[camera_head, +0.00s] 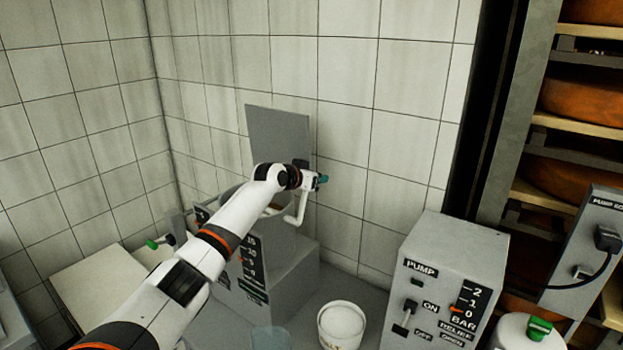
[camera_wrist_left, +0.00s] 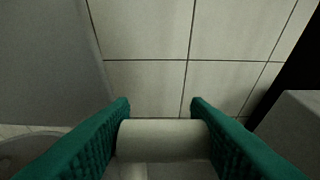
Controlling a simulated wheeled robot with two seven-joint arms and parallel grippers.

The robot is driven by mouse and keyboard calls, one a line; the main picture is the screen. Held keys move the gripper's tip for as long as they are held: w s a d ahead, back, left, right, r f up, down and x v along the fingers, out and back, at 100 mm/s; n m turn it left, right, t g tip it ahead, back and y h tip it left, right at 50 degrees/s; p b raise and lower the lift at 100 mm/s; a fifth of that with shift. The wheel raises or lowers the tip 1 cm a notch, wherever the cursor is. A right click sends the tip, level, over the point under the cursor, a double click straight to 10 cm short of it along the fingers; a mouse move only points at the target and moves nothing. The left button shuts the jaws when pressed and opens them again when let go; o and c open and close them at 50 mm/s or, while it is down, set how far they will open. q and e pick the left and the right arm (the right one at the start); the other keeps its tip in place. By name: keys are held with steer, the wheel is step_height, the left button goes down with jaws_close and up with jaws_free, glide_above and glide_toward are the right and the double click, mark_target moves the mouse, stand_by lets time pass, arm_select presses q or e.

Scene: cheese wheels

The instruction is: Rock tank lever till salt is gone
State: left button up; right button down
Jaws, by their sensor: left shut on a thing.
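The grey tank (camera_head: 292,265) stands in the wall corner with a black number scale on its front. A white bent lever (camera_head: 299,212) rises at its right side. My left gripper (camera_head: 320,182) has teal fingers and is at the top of the lever. In the left wrist view, its fingers (camera_wrist_left: 160,108) are shut on a pale round bar (camera_wrist_left: 162,140), the lever's handle. My forearm hides much of the tank's opening. I cannot tell how much salt is inside. My right gripper is out of view.
A white tub (camera_head: 341,325) with pale contents and a clear beaker (camera_head: 271,338) stand in front of the tank. A grey pump box (camera_head: 452,275) with a switch stands to the right. Shelves with cheese wheels (camera_head: 585,105) are at the far right. A tiled wall is close behind.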

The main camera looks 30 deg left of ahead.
arm_select(q)
steer(key=shift+w+d+f, duration=0.25)
steer(key=shift+w+f, duration=0.05)
steer(key=shift+w, duration=0.3)
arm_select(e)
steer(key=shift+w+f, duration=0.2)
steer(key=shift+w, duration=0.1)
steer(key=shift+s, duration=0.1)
arm_select(q)
steer(key=o, duration=1.1)
steer(key=shift+o, duration=1.1)
steer(key=shift+w+d, duration=0.1)
steer(key=shift+w, duration=0.05)
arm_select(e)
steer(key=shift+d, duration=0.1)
arm_select(q)
steer(key=shift+s+a+r+b, duration=0.1)
steer(key=shift+s+a+b, duration=0.05)
steer(key=shift+s, duration=0.25)
steer(key=shift+s+a+r+b, duration=0.1)
steer(key=shift+s+b, duration=0.05)
steer(key=shift+s, duration=0.25)
steer(key=b+v, duration=0.2)
steer(key=v, duration=0.8)
steer(key=shift+s, duration=0.15)
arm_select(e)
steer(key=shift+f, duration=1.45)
